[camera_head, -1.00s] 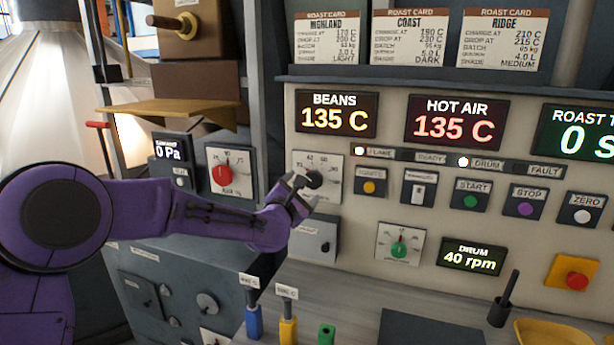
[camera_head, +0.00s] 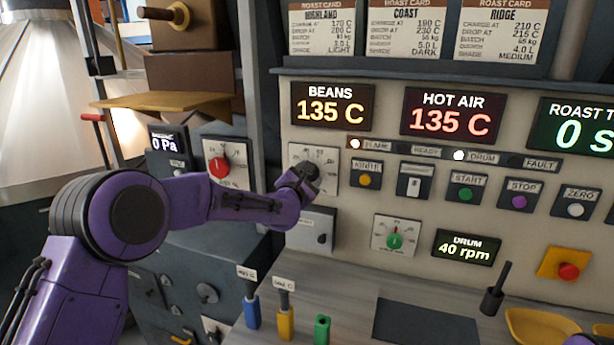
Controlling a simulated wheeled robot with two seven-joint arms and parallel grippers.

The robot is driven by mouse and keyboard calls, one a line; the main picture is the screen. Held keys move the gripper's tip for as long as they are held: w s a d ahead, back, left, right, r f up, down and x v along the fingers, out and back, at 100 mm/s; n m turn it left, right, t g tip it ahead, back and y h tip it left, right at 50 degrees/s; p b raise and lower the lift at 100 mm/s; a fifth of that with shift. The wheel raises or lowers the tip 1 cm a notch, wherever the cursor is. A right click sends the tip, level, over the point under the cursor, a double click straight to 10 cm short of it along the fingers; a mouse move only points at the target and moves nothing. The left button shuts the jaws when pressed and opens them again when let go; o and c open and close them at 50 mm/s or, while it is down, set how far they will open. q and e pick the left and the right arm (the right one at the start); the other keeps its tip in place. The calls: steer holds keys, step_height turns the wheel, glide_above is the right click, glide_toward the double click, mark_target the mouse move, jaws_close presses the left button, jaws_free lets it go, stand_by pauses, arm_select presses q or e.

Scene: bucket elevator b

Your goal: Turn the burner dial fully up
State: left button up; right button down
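The dial at my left gripper has a white, numbered square plate (camera_head: 328,158) on the upright panel, below the BEANS display. I take it for the burner dial; its label is not readable. My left gripper (camera_head: 308,174) is right at its dark knob and covers the plate's lower part. The fingers and knob blend together, so I cannot tell whether they are closed on it, nor where the knob points. My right gripper does not show.
BEANS (camera_head: 332,106) and HOT AIR (camera_head: 452,112) displays both read 135 C. Left of the dial is a red-knobbed dial (camera_head: 219,168); below right is a green-knobbed one (camera_head: 394,240). Labelled buttons line the panel. Blue, yellow and green holders (camera_head: 322,328) stand on the counter.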

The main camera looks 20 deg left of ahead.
arm_select(q)
steer(key=shift+m, duration=0.3)
steer(key=shift+r+m+b, duration=0.15)
steer(key=shift+m+b, duration=1.05)
steer(key=shift+m, duration=4)
steer(key=shift+r+m+b, duration=0.15)
steer(key=shift+m+b, duration=1.05)
steer(key=shift+m, duration=4)
steer(key=shift+r+m+b, duration=0.15)
steer(key=shift+m+b, duration=1.05)
steer(key=shift+m, duration=4)
